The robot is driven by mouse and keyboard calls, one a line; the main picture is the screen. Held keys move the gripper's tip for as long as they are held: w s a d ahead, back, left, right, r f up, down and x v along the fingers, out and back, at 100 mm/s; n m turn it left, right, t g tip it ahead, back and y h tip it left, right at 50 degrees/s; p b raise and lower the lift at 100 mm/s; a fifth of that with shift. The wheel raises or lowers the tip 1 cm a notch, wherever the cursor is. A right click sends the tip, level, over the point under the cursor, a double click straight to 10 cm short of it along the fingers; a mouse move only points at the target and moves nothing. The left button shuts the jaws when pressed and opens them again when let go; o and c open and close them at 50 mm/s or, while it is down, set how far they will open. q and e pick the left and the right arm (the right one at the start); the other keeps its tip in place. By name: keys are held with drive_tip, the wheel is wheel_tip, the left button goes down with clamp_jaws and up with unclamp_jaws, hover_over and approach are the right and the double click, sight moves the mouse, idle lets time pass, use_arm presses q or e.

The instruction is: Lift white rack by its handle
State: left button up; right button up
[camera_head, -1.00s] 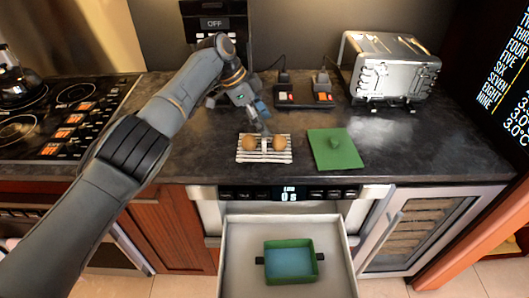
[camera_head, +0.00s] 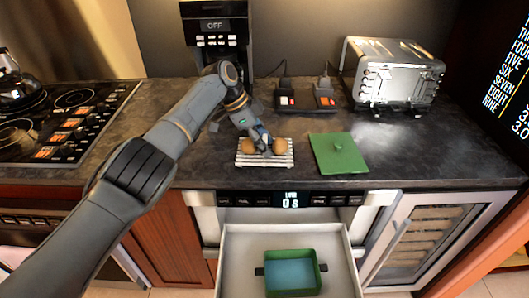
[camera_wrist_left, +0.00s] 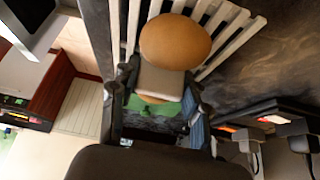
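A white slatted rack (camera_head: 246,160) lies on the dark counter, with one brown egg-shaped item (camera_head: 246,146) and another (camera_head: 280,146) on it. My left gripper (camera_head: 263,149) is down between these two items, at the rack's raised handle, and hides most of it. In the left wrist view, the pale grey handle (camera_wrist_left: 162,82) lies between the parted fingers of the gripper (camera_wrist_left: 162,88); any contact is unclear. The rack's slats (camera_wrist_left: 228,28) and a brown item (camera_wrist_left: 175,40) show beyond. My right gripper is out of view.
A green lid (camera_head: 338,153) lies just right of the rack. Below, an open drawer (camera_head: 236,260) holds a green-rimmed blue box (camera_head: 290,274). A coffee machine (camera_head: 215,40), a dark switch box (camera_head: 304,102) and a toaster (camera_head: 394,75) stand behind.

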sight(265, 138)
use_arm(q)
drive_tip(key=shift+f, duration=0.1)
drive_tip(key=c, duration=0.4)
drive_tip(key=shift+r+p, duration=1.25)
drive_tip(key=shift+r, duration=0.5)
drive_tip(key=shift+r+p, duration=0.95)
drive_tip(key=shift+r, duration=0.35)
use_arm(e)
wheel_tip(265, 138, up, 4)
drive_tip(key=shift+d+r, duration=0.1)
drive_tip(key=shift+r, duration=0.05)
use_arm(q)
drive_tip(key=shift+a, duration=0.1)
